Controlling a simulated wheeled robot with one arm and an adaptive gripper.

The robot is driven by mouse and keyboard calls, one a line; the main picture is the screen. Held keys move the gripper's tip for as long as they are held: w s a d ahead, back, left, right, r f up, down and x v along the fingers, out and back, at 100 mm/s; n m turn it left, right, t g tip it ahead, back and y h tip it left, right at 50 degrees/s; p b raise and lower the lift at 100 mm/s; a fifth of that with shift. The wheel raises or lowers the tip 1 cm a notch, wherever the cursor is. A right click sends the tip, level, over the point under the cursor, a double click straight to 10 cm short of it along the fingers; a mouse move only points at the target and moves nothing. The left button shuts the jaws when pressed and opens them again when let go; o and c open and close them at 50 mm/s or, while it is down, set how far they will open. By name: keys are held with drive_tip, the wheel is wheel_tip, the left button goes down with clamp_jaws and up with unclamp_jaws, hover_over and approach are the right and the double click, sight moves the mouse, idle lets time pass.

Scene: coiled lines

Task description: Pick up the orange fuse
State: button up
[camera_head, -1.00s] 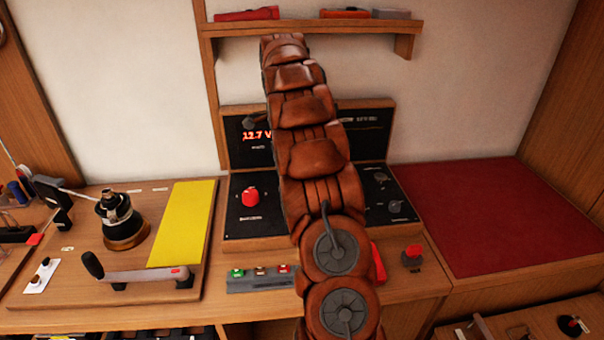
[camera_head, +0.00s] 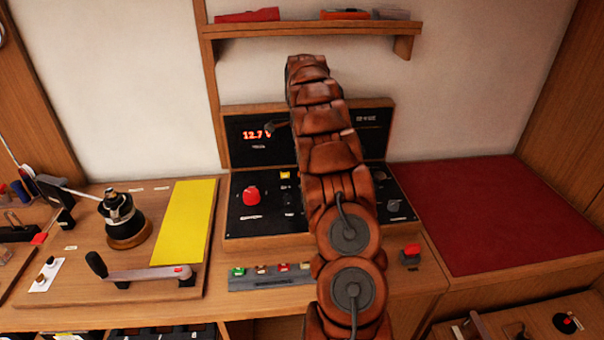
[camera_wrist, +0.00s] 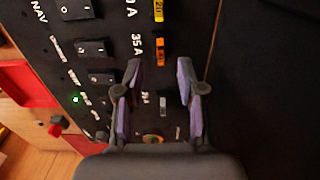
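In the wrist view, an orange fuse (camera_wrist: 160,52) sits in a black panel (camera_wrist: 110,18) beside the label "35 A". My gripper (camera_wrist: 159,70) is open, with one finger on each side of the line of fuses. The orange fuse shows just past the fingertips, roughly centred between them, and nothing is held. I cannot tell how far above the panel the fingertips are. In the head view, my arm hides the gripper and the orange fuse.
A yellow fuse (camera_wrist: 158,10) is above the orange one. Black switches (camera_wrist: 93,48) line the panel's left. The head view shows a red knob (camera_head: 251,195), a grey strip of coloured pieces (camera_head: 270,278) on the bench, and a bare red surface (camera_head: 500,215) at right.

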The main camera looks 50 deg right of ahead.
drive_tip(key=shift+w+a+f+p, duration=0.15)
drive_tip(key=shift+f+p, duration=0.9)
drive_tip(key=shift+f, duration=1.3)
clamp_jaws()
